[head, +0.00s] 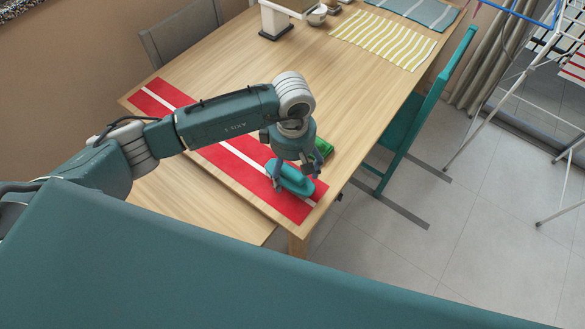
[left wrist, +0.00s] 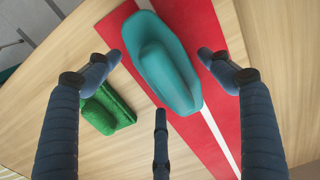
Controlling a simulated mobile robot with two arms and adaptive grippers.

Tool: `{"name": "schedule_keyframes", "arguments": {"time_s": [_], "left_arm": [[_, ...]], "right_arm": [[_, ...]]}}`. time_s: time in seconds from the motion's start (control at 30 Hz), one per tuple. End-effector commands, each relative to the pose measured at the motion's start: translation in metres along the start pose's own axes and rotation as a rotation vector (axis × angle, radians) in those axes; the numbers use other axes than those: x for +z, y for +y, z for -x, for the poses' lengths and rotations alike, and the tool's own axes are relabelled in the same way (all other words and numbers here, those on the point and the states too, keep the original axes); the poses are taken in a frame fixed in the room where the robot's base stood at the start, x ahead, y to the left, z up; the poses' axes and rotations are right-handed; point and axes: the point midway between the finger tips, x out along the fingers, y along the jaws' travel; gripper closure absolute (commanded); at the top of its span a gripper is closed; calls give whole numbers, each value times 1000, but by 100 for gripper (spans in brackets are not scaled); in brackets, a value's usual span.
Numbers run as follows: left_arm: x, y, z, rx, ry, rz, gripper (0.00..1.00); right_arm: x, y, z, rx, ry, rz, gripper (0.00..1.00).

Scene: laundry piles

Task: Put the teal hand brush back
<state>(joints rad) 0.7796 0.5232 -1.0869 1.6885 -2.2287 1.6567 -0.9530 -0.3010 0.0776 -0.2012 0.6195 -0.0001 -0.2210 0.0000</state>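The teal hand brush (head: 291,181) lies at the near end of the red runner, by the table's corner. In the left wrist view the teal hand brush (left wrist: 163,70) shows its raised, rounded handle from above. My left gripper (head: 294,172) is right over it, pointing down. In the left wrist view the fingers of my left gripper (left wrist: 160,62) are spread apart, with the brush between them and gaps visible. Whether any finger touches the brush I cannot tell. My right gripper is not in view.
A green brush-like block (left wrist: 106,109) lies on bare wood beside the red runner (head: 240,170) with its white stripe. A teal chair (head: 415,120) stands at the table's right side. A yellow-striped cloth (head: 383,39) and a cup (head: 317,15) are farther back. The table's middle is clear.

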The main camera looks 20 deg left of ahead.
Motion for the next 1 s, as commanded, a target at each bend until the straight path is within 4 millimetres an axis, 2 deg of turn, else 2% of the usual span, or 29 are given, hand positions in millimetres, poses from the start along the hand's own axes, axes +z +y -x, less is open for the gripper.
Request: {"name": "schedule_keyframes", "arguments": {"time_s": [0.3, 0.37, 0.8, 1.0], "left_arm": [[0, 0, 6, 0, -1, 1, 20], [0, 2, 10, 4, 0, 0, 20], [-1, 2, 99, 5, 1, 1, 20], [0, 0, 120, 1, 0, 1, 20]], "right_arm": [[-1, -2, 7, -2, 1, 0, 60], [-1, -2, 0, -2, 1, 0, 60], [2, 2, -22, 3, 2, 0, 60], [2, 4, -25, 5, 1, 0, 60]]}}
